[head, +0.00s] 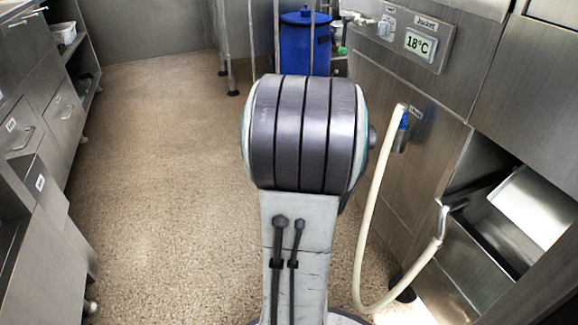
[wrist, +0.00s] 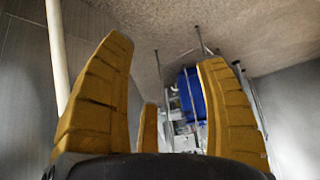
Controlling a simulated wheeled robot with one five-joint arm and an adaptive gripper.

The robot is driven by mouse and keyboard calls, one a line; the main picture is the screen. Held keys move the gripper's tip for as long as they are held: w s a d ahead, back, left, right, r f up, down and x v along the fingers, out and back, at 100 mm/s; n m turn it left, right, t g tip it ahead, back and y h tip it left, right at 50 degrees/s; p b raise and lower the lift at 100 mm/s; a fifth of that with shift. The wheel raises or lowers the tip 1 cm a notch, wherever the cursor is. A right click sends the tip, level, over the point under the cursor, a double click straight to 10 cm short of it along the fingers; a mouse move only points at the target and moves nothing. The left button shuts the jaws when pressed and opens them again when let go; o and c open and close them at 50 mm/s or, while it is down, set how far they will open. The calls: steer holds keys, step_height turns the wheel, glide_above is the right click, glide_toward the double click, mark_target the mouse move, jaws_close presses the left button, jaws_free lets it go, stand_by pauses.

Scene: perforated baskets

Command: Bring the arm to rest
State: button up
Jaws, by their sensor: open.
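My gripper (wrist: 165,85) shows in the wrist view with its yellow ribbed fingers spread apart. It is open, and nothing is seen between the fingers. A third yellow finger stands farther back between the two large ones. The head view shows my arm upright in the middle of the picture, its rounded dark joint on top of a pale link. My gripper is not visible in the head view.
Steel cabinets (head: 60,110) line the left. A steel unit with a display (head: 418,43) stands at the right, with a pale hose (head: 372,210) hanging close to my arm. A blue bin (head: 305,45) is behind. The speckled floor (head: 160,170) on the left is clear.

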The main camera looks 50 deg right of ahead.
steer(key=shift+n+y, duration=0.7)
steer(key=shift+n, duration=0.1)
steer(key=shift+w+a+p, duration=0.1)
steer(key=shift+w+a, duration=0.35)
steer(key=shift+w, duration=0.4)
steer(key=shift+w+a+p, duration=0.1)
steer(key=shift+w+a, duration=0.3)
steer(key=shift+w, duration=0.4)
steer(key=shift+w+a+p, duration=0.1)
steer(key=shift+w+a, duration=0.35)
steer(key=shift+w, duration=0.4)
steer(key=shift+r, duration=0.1)
steer(key=w+a+r+n+t+y+p, duration=0.1)
steer(key=a+r+n+p, duration=0.2)
steer(key=a+r+p, duration=0.8)
steer(key=w+a+r+n+y+p, duration=0.1)
steer(key=a+r+n+y+p, duration=0.1)
steer(key=a+r+p, duration=0.95)
steer(key=s+a+r+n+y+p, duration=0.1)
steer(key=s+a+r+n+p, duration=0.2)
steer(key=a+r+p, duration=0.3)
steer(key=s+a+r+n+g+y+p, duration=0.1)
steer(key=s+a+r+n+p, duration=0.1)
steer(key=s+a+r+p, duration=0.4)
steer(key=shift+s+r+n+p, duration=0.2)
steer(key=shift+r+n+p, duration=0.2)
steer(key=shift+r+p, duration=3.25)
steer(key=shift+r+b, duration=0.85)
steer(key=shift+b, duration=0.1)
